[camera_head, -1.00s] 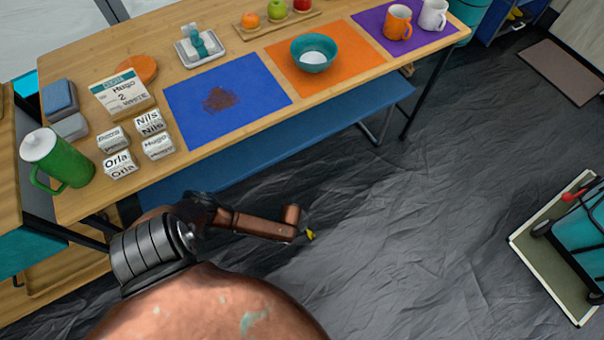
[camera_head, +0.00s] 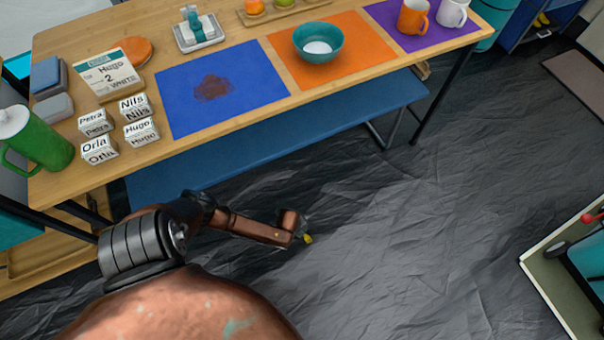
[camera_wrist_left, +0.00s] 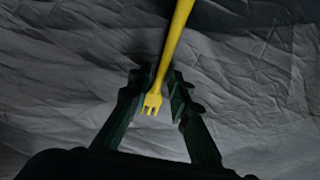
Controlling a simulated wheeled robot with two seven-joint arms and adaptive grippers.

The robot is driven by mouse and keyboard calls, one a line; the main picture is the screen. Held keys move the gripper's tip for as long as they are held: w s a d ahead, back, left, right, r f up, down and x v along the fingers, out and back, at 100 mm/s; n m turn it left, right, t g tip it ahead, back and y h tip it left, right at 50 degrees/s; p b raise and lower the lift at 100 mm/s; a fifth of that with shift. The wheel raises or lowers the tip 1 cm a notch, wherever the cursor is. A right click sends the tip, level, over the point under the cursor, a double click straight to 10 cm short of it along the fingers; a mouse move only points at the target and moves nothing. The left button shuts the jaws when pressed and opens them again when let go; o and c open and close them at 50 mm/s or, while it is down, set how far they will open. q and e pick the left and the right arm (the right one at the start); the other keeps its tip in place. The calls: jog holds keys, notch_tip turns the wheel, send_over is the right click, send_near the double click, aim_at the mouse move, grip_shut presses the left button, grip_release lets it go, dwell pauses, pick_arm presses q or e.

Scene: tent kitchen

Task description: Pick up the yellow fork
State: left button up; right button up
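The yellow fork (camera_wrist_left: 170,50) is between the two dark fingers of my left gripper (camera_wrist_left: 160,82) in the left wrist view. Its tines point toward the palm and its handle runs out past the top edge of that view. The fingers are close on both sides of the fork, and the gripper looks shut on it. In the head view only a small yellow bit of the fork (camera_head: 307,239) shows at the end of my left arm, over the dark floor. The fingers are mostly hidden there. My right gripper is not in view.
A wooden table (camera_head: 110,178) holds a blue mat (camera_head: 255,75), an orange mat (camera_head: 365,40) with a teal bowl (camera_head: 318,42), name blocks and a green jug (camera_head: 45,145). A blue bench (camera_head: 300,135) stands along its front. The grey floor (camera_head: 430,240) at right is open.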

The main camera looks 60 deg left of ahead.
pick_arm(q)
jog(key=shift+c, duration=0.2)
dwell(0.3)
grip_shut()
jog(key=shift+r, duration=0.1)
